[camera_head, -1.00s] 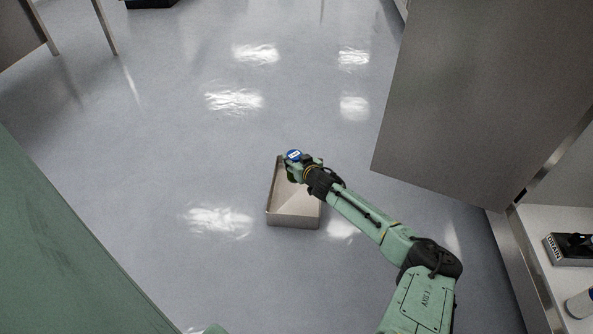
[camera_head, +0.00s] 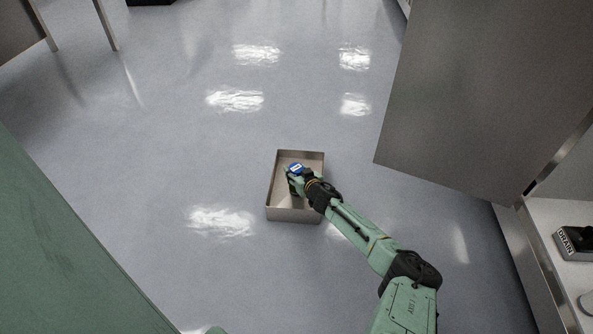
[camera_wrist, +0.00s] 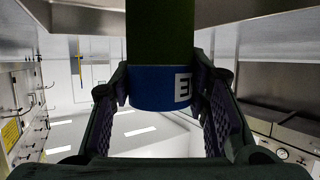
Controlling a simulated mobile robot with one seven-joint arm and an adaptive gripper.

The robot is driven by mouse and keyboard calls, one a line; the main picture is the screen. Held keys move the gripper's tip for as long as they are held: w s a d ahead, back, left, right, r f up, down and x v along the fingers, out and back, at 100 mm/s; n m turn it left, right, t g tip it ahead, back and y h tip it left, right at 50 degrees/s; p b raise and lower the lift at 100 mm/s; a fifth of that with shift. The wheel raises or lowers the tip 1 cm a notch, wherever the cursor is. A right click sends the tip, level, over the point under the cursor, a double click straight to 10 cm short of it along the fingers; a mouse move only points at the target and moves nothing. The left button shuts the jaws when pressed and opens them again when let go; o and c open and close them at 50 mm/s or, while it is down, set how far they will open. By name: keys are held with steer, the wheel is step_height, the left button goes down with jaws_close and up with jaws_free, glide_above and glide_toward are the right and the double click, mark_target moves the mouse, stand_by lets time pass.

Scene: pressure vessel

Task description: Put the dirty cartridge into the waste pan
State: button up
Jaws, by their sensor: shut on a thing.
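The waste pan (camera_head: 292,215) is a shallow open metal box on the floor in the middle of the head view. My gripper (camera_head: 292,181) is over the pan's inside area and shut on the cartridge (camera_head: 296,168). The cartridge shows a blue end with a white label in the head view. In the wrist view the cartridge (camera_wrist: 160,88) has a dark green body and a blue band with white lettering, between the two fingers of my gripper (camera_wrist: 165,100). I cannot tell how far the cartridge is above the pan's floor. My arm hides part of the pan's right wall.
A large grey metal panel (camera_head: 480,90) stands right of the pan. A shelf (camera_head: 545,222) at the lower right holds a dark labelled box (camera_head: 573,243). Table legs (camera_head: 106,25) stand at the upper left. The floor (camera_head: 180,130) around the pan is mostly clear.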

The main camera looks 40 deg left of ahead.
steer(key=shift+f, duration=0.15)
steer(key=o, duration=1.2)
steer(key=shift+o, duration=0.2)
steer(key=shift+r, duration=0.3)
steer(key=p+v, duration=0.5)
steer(key=v, duration=0.7)
steer(key=shift+a, duration=0.1)
